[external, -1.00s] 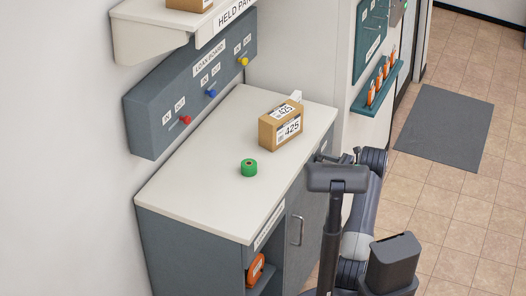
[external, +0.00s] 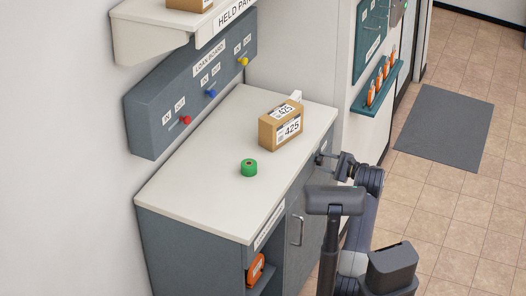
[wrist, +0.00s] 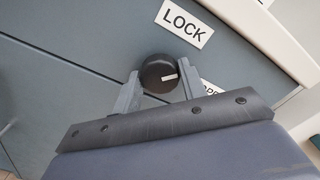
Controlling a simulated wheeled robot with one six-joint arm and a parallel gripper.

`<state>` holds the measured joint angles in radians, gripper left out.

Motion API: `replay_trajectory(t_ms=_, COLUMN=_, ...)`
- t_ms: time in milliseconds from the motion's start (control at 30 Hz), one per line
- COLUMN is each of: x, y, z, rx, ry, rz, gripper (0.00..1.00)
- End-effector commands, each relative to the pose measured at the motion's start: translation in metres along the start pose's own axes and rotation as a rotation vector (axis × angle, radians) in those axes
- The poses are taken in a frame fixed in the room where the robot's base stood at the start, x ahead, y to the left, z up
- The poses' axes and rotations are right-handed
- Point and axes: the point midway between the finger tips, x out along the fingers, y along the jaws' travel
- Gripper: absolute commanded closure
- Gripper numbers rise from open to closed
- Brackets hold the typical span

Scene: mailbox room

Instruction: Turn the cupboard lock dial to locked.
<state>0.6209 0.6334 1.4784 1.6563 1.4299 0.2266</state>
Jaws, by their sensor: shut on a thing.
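The cupboard lock dial (wrist: 155,72) is a round black knob with a white pointer mark, on the grey cupboard front in the wrist view. The mark points right, towards a partly hidden white label (wrist: 210,90). A white LOCK label (wrist: 186,22) sits above and right of the dial. My gripper (wrist: 159,82) has one grey finger on each side of the dial and is shut on it. In the external view my gripper (external: 329,157) is at the upper far part of the cupboard front, where the dial is small and hard to make out.
An orange item (external: 255,270) sits in the open shelf. A door handle (external: 297,230) stands out from the cupboard front. The floor to the right is clear, with a grey mat (external: 443,125).

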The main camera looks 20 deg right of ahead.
Motion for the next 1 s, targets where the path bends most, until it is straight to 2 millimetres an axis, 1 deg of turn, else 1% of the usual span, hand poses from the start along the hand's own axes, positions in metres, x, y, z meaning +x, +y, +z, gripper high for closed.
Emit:
replay_trajectory(t_ms=33, x=-0.0001, y=0.0042, z=-0.0038, rx=-0.047, ry=-0.001, rz=0.0, gripper=0.83)
replay_trajectory(t_ms=500, x=-0.0001, y=0.0037, z=-0.0032, rx=-0.46, ry=0.0, rz=0.001, gripper=0.83)
replay_trajectory(t_ms=733, x=-0.0001, y=0.0028, z=-0.0024, rx=-0.591, ry=0.0, rz=0.001, gripper=0.83)
replay_trajectory(t_ms=1000, x=-0.0001, y=0.0014, z=-0.001, rx=-0.665, ry=0.0, rz=0.001, gripper=0.83)
